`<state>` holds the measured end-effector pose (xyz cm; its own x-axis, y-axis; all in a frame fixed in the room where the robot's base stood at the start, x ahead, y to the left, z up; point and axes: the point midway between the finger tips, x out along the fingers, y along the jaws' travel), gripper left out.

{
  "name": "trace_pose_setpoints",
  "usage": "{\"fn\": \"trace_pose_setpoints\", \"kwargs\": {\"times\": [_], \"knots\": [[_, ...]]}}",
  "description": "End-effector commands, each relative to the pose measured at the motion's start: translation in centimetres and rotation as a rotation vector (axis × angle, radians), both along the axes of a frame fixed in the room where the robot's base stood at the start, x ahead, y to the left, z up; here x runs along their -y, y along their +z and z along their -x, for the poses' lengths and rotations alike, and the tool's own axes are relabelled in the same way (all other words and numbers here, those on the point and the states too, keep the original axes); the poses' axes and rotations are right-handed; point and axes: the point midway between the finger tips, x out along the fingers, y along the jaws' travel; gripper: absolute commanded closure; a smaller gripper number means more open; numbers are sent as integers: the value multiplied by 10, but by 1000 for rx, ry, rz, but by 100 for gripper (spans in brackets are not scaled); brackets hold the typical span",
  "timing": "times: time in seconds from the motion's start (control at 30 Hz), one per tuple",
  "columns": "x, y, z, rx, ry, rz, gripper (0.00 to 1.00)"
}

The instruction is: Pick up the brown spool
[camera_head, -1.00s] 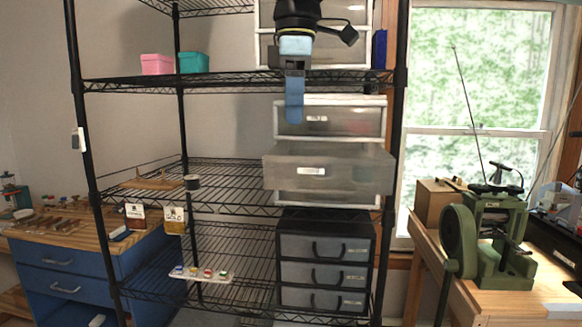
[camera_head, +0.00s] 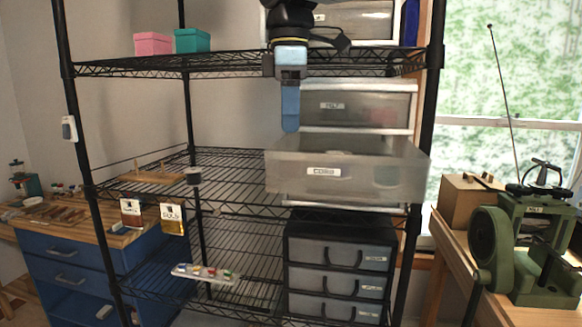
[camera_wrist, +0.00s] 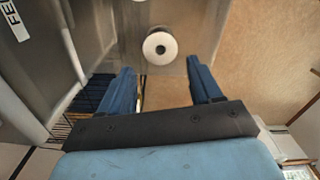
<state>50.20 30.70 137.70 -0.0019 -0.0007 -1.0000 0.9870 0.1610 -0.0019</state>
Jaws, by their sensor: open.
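A spool (camera_wrist: 160,46) with a pale round end and a dark centre hole shows near the top middle of the wrist view. Its side colour is mostly hidden, so I cannot confirm that it is brown. It seems to be in the pulled-out translucent drawer (camera_head: 345,180). My gripper (camera_wrist: 161,68) has its two blue fingers apart and nothing between them, with the spool beyond the tips. In the head view, my gripper (camera_head: 290,108) points down above the drawer's left part.
A wire shelf board (camera_head: 240,64) crosses close behind my gripper, with pink (camera_head: 152,43) and teal (camera_head: 192,40) boxes on it. A black drawer unit (camera_head: 340,270) is below. A green machine (camera_head: 530,245) stands on a bench at right.

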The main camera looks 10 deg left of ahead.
Motion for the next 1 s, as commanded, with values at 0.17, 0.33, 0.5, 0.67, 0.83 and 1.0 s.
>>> {"fn": "trace_pose_setpoints", "kwargs": {"times": [0.17,0.33,0.5,0.67,0.83,1.0], "knots": [[3,-24,-1,0,-5,0,36],[3,-33,-2,1,-6,-1,36],[3,-50,-2,-1,-7,0,36],[3,-73,-2,-1,-6,1,36],[3,-86,-2,1,-7,-1,36],[3,-88,-2,1,-8,-1,36]]}}
